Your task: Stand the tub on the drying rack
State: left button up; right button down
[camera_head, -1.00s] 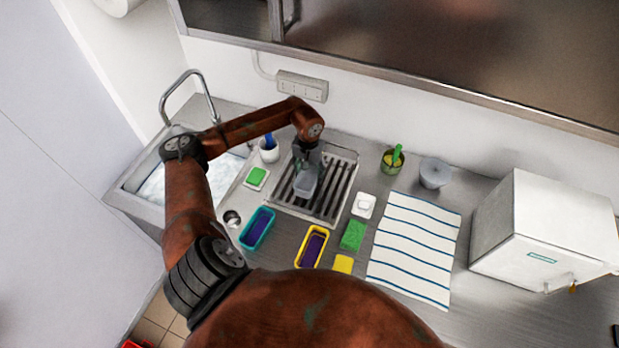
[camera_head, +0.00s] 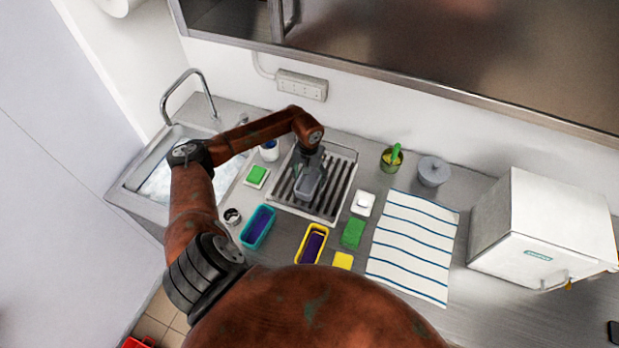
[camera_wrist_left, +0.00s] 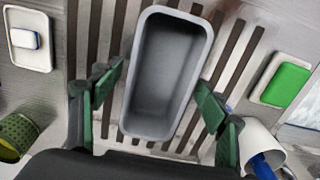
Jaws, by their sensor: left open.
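The grey tub (camera_head: 307,187) stands on the slatted drying rack (camera_head: 338,195) in the head view. In the left wrist view the tub (camera_wrist_left: 165,75) shows its empty inside, with its opening toward the camera and the dark slats of the rack (camera_wrist_left: 240,55) around it. My left gripper (camera_head: 309,168) is over the tub, pointing down. In the wrist view its green-padded fingers (camera_wrist_left: 160,93) are open, one on each side of the tub near one end. The tub's underside is hidden. My right gripper is not in view.
Left of the rack are a green sponge on a white dish (camera_head: 256,176), a white cup (camera_head: 269,151) and the sink (camera_head: 150,170). In front are a teal tub (camera_head: 258,227) and a yellow tub (camera_head: 312,243). A striped cloth (camera_head: 412,245) lies right, before a white machine (camera_head: 540,230).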

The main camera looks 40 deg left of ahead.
aim_at(309, 185)
pick_arm(q)
jog(key=shift+r, duration=0.1)
jog(key=shift+r+p, duration=0.15)
jog(key=shift+p, duration=0.15)
notch_tip(309, 185, up, 12)
jog(key=b, duration=0.3)
jog(key=shift+b, duration=0.3)
